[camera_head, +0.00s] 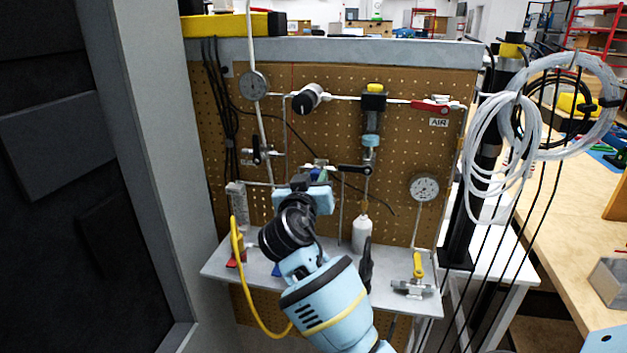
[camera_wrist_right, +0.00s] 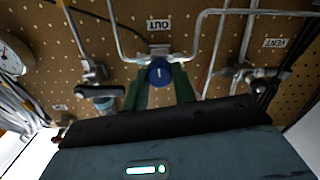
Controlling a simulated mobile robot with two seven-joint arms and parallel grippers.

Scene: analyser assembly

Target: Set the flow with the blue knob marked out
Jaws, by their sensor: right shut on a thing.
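The blue knob (camera_wrist_right: 160,71) sits on a valve in the pipework of the pegboard panel, just by the OUT label (camera_wrist_right: 158,25) in the right wrist view. My right gripper (camera_wrist_right: 161,84) has its two green fingers at either side of the knob and is shut on it. In the head view my right arm reaches up from below, and its gripper (camera_head: 318,176) is at the middle of the panel, where the knob is mostly hidden. A pointer mark on the knob is too small to read. My left gripper is not in view.
A black-handled valve (camera_head: 354,169) is close to the right of my gripper, and another (camera_head: 256,151) is to the upper left. Gauges (camera_head: 424,187) and a white bottle (camera_head: 361,234) are nearby. A shelf (camera_head: 222,264) juts out below. Hose coils (camera_head: 490,140) hang at right.

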